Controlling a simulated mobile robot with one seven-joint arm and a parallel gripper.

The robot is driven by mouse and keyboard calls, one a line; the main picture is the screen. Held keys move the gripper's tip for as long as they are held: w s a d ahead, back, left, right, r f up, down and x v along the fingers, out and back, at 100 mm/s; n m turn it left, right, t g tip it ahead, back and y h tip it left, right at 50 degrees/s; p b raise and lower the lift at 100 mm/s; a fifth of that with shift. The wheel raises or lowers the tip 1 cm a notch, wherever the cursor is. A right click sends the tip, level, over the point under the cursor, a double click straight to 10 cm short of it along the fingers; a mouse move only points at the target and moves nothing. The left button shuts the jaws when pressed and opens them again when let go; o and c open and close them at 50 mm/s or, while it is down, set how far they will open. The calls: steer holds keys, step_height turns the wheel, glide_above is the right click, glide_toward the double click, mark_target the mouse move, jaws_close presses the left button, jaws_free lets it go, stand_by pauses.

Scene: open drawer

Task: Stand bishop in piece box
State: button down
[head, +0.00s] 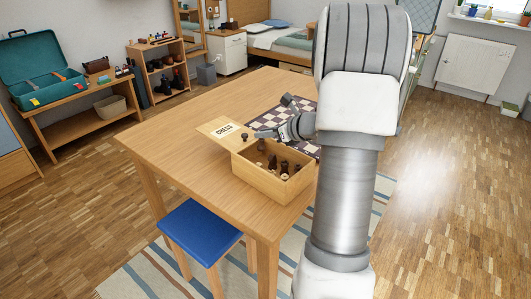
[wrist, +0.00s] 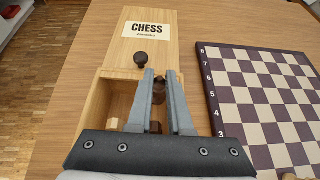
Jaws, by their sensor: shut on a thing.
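The wooden piece box (head: 262,182) stands open on the table, with several dark and light pieces inside. It also shows in the wrist view (wrist: 101,100), where my gripper covers much of its inside. My gripper (wrist: 160,75) is over the box, its fingers pointing toward the lid end. It is shut on a dark piece, seemingly the bishop (wrist: 159,88), held between the fingers. The bishop's lower part is hard to see, so I cannot tell whether it touches the box floor. In the head view my gripper (head: 258,134) is at the box's far edge.
A dark round-headed piece (wrist: 140,59) stands by the lid end of the box, just beyond my fingers. The lid marked CHESS (wrist: 147,31) lies behind the box. The chessboard (wrist: 262,95) lies to the right. The table's left part (head: 185,125) is clear.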

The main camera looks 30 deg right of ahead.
mark_target(264, 146)
steer(key=shift+f+b, duration=1)
steer(key=shift+f, duration=1.4)
steer(key=shift+f, duration=0.2)
steer(key=c, duration=1.1)
jaws_free()
steer(key=shift+r, duration=0.1)
steer(key=shift+r, duration=0.1)
steer(key=shift+s+d+r, duration=0.1)
steer(key=shift+s+r, duration=0.15)
steer(key=p+v, duration=0.3)
steer(key=v, duration=0.8)
steer(key=shift+s, duration=0.25)
